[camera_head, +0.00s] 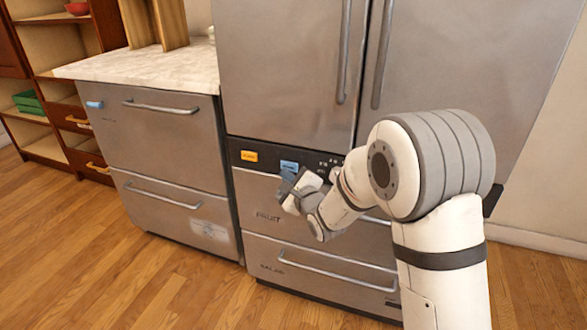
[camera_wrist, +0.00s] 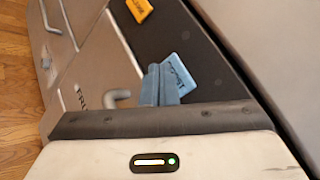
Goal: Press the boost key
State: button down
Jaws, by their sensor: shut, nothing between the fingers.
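The blue key (camera_head: 289,166) sits on the dark strip (camera_head: 268,158) between the fridge doors and the drawers. In the wrist view the same blue key (camera_wrist: 180,72) has dark lettering that looks like "BOOST", partly hard to read. My gripper (camera_head: 287,179) is shut and empty, just below and in front of this key in the head view. In the wrist view my gripper's blue-grey fingertips (camera_wrist: 160,70) reach the key's near left edge and overlap it slightly. Whether they touch it cannot be told.
An orange key (camera_head: 249,156) sits left of the blue one, and also shows in the wrist view (camera_wrist: 139,9). Several small white marks are to the right. Drawers with bar handles (camera_head: 335,270) lie below. A counter unit (camera_head: 165,130) stands left. The wooden floor (camera_head: 130,270) in front is clear.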

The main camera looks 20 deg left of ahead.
jog(key=shift+w, duration=0.15)
jog(key=shift+w, duration=0.3)
jog(key=shift+w+d, duration=0.1)
jog(key=shift+w, duration=0.3)
dwell(0.5)
jog(key=shift+s, duration=0.8)
jog(key=shift+s, duration=0.15)
jog(key=shift+s+a+b, duration=0.15)
jog(key=shift+s+b, duration=0.3)
jog(key=shift+s, duration=0.75)
jog(key=shift+s+a+b, duration=0.1)
jog(key=shift+s+b, duration=0.3)
jog(key=shift+s, duration=0.75)
